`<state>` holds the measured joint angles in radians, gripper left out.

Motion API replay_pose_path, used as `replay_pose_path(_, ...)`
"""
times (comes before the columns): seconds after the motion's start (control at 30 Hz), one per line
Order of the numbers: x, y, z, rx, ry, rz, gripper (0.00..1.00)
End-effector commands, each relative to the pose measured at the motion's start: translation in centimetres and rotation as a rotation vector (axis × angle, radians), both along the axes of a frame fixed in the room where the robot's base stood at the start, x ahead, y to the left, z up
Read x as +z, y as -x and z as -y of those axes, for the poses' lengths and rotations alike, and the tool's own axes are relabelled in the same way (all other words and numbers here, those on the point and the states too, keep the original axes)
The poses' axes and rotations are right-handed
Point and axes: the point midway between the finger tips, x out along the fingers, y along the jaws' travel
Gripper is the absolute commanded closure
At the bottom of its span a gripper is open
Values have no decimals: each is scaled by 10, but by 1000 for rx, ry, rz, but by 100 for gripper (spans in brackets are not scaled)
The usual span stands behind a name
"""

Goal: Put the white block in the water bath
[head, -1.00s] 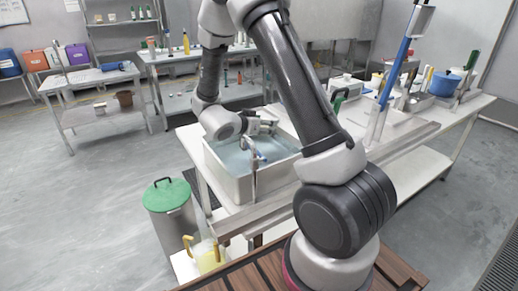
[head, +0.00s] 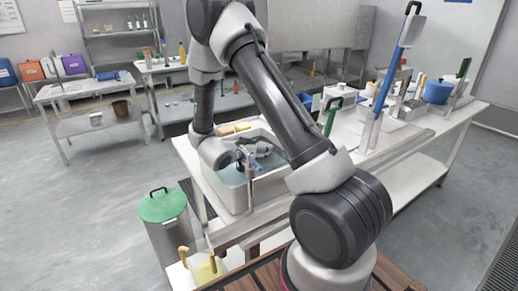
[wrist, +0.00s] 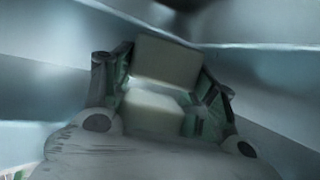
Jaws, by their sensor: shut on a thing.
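The water bath (head: 236,196) is a white basin holding bluish water, set in the bench left of centre in the head view. My gripper (head: 256,150) is over the basin, low and partly hidden behind a tap. In the wrist view my gripper (wrist: 165,60) is shut on the white block (wrist: 165,68), which sits between the two dark green-edged fingers. The block looks pale cream, with two faces showing. Pale basin walls and bluish surfaces surround it. I cannot tell whether the block touches the water or the basin floor.
A thin tap (head: 250,185) stands at the basin's front edge, close to my gripper. Yellowish items (head: 235,128) lie at the basin's back edge. A green-lidded bin (head: 163,205) stands on the floor to the left. Tools and containers crowd the bench's right side.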

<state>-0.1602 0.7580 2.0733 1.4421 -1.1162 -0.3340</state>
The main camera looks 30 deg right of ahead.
Motion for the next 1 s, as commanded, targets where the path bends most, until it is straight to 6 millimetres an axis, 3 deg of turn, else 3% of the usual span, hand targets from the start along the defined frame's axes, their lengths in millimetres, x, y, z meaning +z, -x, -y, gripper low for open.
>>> replay_pose_path(0.2, -4, 0, 0, 0, 0, 0, 70)
replay_pose_path(0.23, -4, 0, 0, 0, 0, -1, 40)
replay_pose_path(0.33, -5, 0, 0, 0, 1, -2, 22)
replay_pose_path(0.67, -5, 1, 0, 0, 1, -4, 21)
replay_pose_path(0.8, 7, 0, 0, 0, 0, 0, 21)
replay_pose_path(1.0, 23, 14, -32, 4, 1, 1, 21)
